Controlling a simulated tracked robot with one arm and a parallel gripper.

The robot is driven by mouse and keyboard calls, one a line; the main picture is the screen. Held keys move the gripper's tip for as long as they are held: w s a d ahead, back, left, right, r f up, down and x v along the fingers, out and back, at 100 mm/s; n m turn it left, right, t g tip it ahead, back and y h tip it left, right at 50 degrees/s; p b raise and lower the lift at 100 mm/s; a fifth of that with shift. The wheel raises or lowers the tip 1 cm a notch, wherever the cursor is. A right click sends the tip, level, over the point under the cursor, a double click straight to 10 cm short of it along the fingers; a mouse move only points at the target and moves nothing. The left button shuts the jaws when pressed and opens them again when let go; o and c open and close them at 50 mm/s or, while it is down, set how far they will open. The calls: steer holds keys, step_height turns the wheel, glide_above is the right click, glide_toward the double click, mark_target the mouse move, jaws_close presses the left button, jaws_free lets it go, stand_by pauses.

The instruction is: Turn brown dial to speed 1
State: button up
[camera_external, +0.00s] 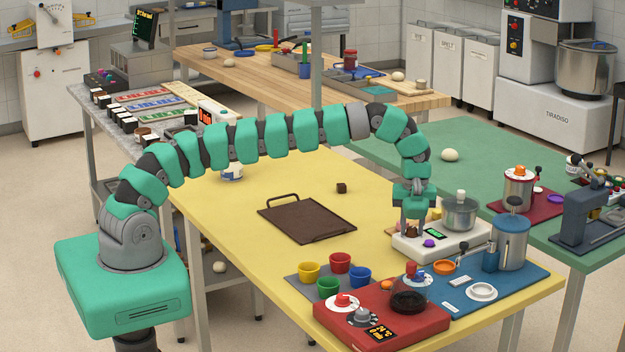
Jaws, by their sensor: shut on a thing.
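A white mixer-like appliance (460,245) with a steel bowl (460,213) stands at the right part of the yellow table. Its front panel has a green-lit display (434,234) and a purple knob (429,243). The brown dial (411,232) is at the left end of this panel, mostly hidden by my gripper (412,225). My gripper points straight down and is shut on the brown dial. The dial's pointer and the speed marks are too small to read.
A red appliance (345,322) with a dark glass bowl stands in front, beside several coloured cups (309,271). A blue mat (520,290) with a blue canister (511,240) is at the right. A brown tray (305,222) lies left of my gripper, with bare yellow table around it.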

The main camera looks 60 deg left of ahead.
mark_target(413, 227)
steer(key=shift+w+r+m, duration=0.1)
steer(key=shift+m, duration=0.3)
steer(key=o, duration=0.9)
steer(key=shift+o, duration=0.2)
step_height(413, 227, up, 14)
steer(key=p, duration=0.2)
steer(key=shift+f, duration=0.2)
